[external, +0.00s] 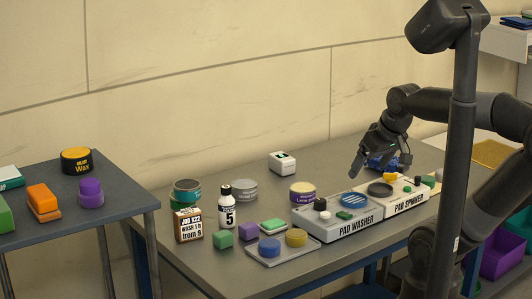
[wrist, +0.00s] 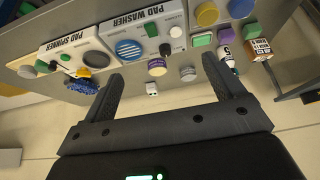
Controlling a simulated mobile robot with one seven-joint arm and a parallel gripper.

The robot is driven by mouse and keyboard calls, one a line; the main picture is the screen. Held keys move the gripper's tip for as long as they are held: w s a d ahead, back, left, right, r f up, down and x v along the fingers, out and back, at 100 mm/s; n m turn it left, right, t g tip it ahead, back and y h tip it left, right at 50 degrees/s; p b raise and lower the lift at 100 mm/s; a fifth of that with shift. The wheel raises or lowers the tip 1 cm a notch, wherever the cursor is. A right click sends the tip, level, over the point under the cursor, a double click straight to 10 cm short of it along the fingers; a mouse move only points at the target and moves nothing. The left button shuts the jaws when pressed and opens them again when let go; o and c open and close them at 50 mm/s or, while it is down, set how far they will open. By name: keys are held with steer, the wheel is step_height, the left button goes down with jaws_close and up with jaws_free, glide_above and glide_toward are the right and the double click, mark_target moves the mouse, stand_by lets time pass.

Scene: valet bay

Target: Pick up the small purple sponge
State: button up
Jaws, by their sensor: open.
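A small purple block, which looks like the sponge (external: 248,231), lies on the grey table, between a green block (external: 223,238) and a green-topped pad (external: 273,226). It also shows in the wrist view as a small purple patch near the top right (wrist: 224,36). My gripper (external: 382,165) is open and empty, above the back right of the table near the pad spinner. In the wrist view its two fingers (wrist: 160,72) are spread with nothing between them. The sponge is well apart from it, to the left in the external view.
A pad washer (external: 340,222) and pad spinner (external: 399,200) stand at the table's front right. A bottle marked 5 (external: 227,210), a labelled box (external: 188,226) and a tray with round pads (external: 282,253) surround the sponge. A purple round item (external: 91,192) stands on the left table.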

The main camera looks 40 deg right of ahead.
steer(key=c, duration=0.7)
steer(key=g, duration=0.6)
glide_above(249, 225)
step_height(249, 225, down, 10)
steer(key=f, duration=0.5)
steer(key=shift+w+a+f, duration=0.1)
steer(key=shift+w+a, duration=0.1)
steer(key=shift+w, duration=0.2)
steer(key=shift+s+d+f, duration=0.1)
steer(key=shift+s+f, duration=0.1)
steer(key=shift+f, duration=1.2)
steer(key=shift+s+d+f, duration=0.1)
steer(key=shift+s+f, duration=0.1)
steer(key=shift+f, duration=1.2)
